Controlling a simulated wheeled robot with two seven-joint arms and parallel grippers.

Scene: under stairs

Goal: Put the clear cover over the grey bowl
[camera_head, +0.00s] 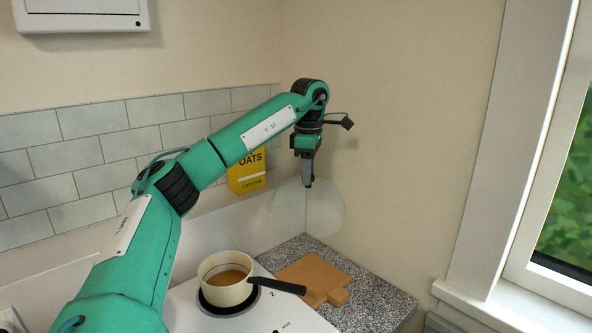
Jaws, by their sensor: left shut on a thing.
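My left gripper (308,184) points down at the back right corner, in front of the wall. It is shut on the clear cover (325,210), a faint see-through round shape just below the fingertips. The cover hangs in the air above the back of the granite counter, apart from it. I cannot make out a grey bowl in this view. The only open vessel is a cream pan (216,261) with brown contents and a black handle, lower left of the cover. My right gripper is not in view.
The pan stands on a white hob (190,308). A brown board (316,274) lies on the speckled counter (372,293) to its right. A yellow oats packet (246,181) is behind my left arm. A window (560,200) is at the right.

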